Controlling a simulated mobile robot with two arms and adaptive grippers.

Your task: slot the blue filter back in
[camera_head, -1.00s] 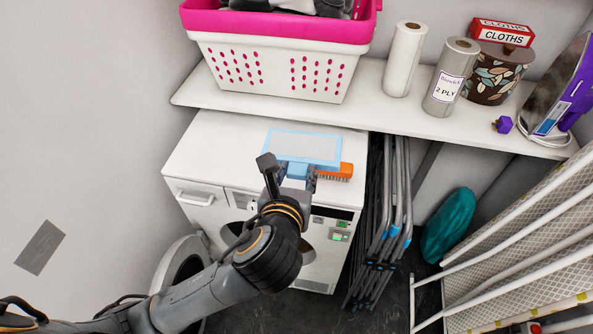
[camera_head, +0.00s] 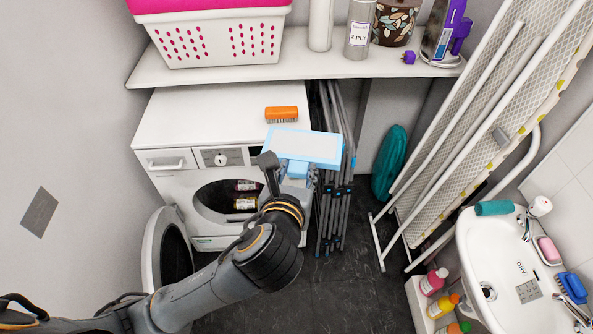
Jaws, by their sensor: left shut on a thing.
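The blue filter (camera_head: 303,146), a flat pale panel with a blue frame and handle, is in my left gripper (camera_head: 289,172). The gripper is shut on the filter's handle, on its near side. The filter is held up by the dryer's (camera_head: 190,120) front right corner and overlaps the folded rack in the picture. The dryer's round door (camera_head: 168,255) stands open at the left, and its dark drum opening (camera_head: 215,199) shows two small items inside. My arm hides the lower right of the dryer front. I cannot make out a filter slot. My right gripper is not in view.
An orange brush (camera_head: 282,114) lies on the dryer top. A folded rack (camera_head: 331,205) stands right of the dryer. A shelf (camera_head: 300,65) with a basket (camera_head: 215,40) runs above. An ironing board (camera_head: 480,130) and a sink (camera_head: 480,250) are at the right. Some floor is clear.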

